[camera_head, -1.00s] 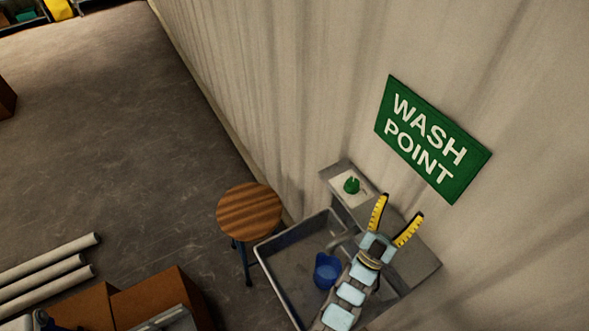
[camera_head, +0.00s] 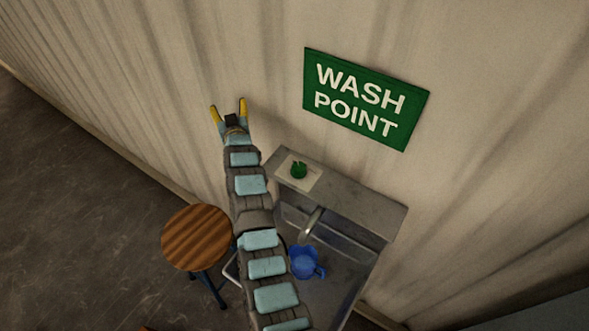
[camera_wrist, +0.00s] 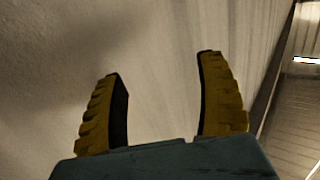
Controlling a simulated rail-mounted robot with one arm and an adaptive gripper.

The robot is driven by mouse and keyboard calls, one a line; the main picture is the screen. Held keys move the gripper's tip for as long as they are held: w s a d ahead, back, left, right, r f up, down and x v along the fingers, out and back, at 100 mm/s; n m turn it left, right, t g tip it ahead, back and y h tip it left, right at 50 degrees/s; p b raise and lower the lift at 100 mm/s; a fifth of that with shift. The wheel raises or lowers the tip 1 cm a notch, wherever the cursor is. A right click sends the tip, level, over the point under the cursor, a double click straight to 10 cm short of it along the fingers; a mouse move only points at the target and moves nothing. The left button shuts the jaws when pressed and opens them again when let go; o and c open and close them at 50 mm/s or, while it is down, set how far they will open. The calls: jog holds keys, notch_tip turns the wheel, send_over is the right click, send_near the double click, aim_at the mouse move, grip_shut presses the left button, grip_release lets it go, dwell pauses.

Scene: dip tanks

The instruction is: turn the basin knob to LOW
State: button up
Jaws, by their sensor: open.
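The green basin knob (camera_head: 299,170) sits on a pale plate (camera_head: 290,182) on the grey ledge at the back of the wash basin (camera_head: 345,290). Its setting marks are too small to read. My gripper (camera_head: 228,107) is open and empty, up and to the left of the knob in the head view, in front of the wall. In the wrist view my gripper (camera_wrist: 160,90) shows two yellow fingers spread apart with only the wall between them. The knob is not in the wrist view.
A blue jug (camera_head: 305,262) is in the basin near the grey spout (camera_head: 311,224). A round wooden stool (camera_head: 197,237) stands left of the basin. A green WASH POINT sign (camera_head: 366,98) hangs on the corrugated wall (camera_head: 480,150). Open floor is at lower left.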

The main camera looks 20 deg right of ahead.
jog(key=w+n+g+y, duration=0.1)
jog(key=w+n+g, duration=0.1)
jog(key=w, duration=0.1)
jog(key=n+g+b, duration=0.6)
jog(key=g, duration=0.9)
send_near(299, 167)
jog(key=f+p, duration=0.1)
jog(key=f, duration=0.2)
jog(key=f+p, duration=0.1)
jog(key=f, duration=0.3)
jog(key=f+p, duration=0.1)
jog(key=f, duration=0.2)
jog(key=shift+w+d+f, duration=0.1)
jog(key=shift+w+f, duration=0.15)
jog(key=shift+f, duration=0.1)
jog(key=c, duration=1.2)
jog(key=shift+m, duration=0.3)
